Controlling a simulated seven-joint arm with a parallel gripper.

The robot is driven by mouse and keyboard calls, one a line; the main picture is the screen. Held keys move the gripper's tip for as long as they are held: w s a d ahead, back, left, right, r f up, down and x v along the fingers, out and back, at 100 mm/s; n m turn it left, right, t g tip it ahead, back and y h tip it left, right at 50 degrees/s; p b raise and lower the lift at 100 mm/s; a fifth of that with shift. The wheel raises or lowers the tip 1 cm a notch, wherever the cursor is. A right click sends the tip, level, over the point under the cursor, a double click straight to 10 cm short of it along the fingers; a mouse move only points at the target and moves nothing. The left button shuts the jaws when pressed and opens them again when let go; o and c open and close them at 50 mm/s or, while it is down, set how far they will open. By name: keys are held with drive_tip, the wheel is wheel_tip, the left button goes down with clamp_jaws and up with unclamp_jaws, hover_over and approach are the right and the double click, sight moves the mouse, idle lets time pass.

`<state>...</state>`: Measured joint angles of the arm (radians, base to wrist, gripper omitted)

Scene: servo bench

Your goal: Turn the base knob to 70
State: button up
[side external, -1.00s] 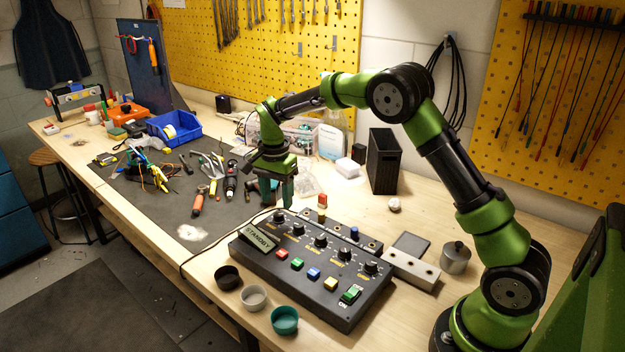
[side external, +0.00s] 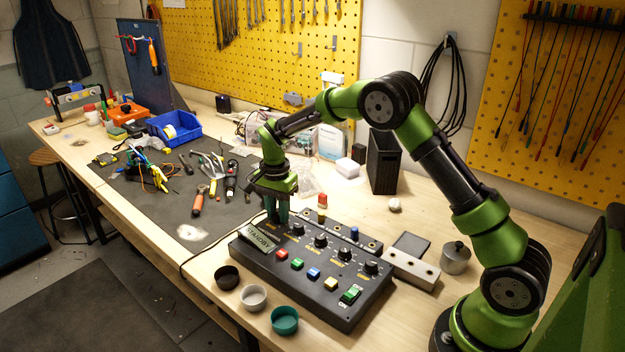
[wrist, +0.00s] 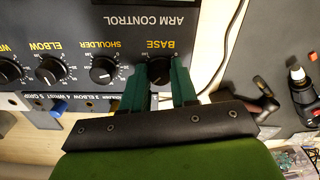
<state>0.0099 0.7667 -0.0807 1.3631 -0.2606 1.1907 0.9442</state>
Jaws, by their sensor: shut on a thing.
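The black control box (side external: 300,284) lies on the bench with a row of black knobs and a sign reading STANDBY (side external: 261,237). The base knob (wrist: 157,74) sits at the end of the row, under the upside-down BASE label in the wrist view. My gripper (side external: 277,218) is lowered onto the box, and in the wrist view its two teal fingers (wrist: 160,66) are shut on the base knob, one on each side. The knob's pointer is too small and covered to read. In the side view my gripper hides this knob.
The shoulder knob (wrist: 103,69) and elbow knob (wrist: 50,69) stand beside it in the row. A red-and-yellow part (side external: 322,204) stands behind the box. Three cups, including a teal one (side external: 285,320), stand in front. A screwdriver (wrist: 300,85) lies on the mat.

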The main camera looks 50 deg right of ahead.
drive_tip(key=shift+n, duration=0.4)
clamp_jaws()
drive_tip(key=n, duration=0.6)
drive_tip(key=shift+s+n, duration=0.1)
drive_tip(key=shift+n, duration=0.2)
drive_tip(key=n, duration=0.3)
drive_tip(key=shift+n, duration=2.2)
drive_tip(key=shift+d, duration=0.1)
drive_tip(key=o, duration=1)
unclamp_jaws()
drive_tip(key=shift+c, duration=0.2)
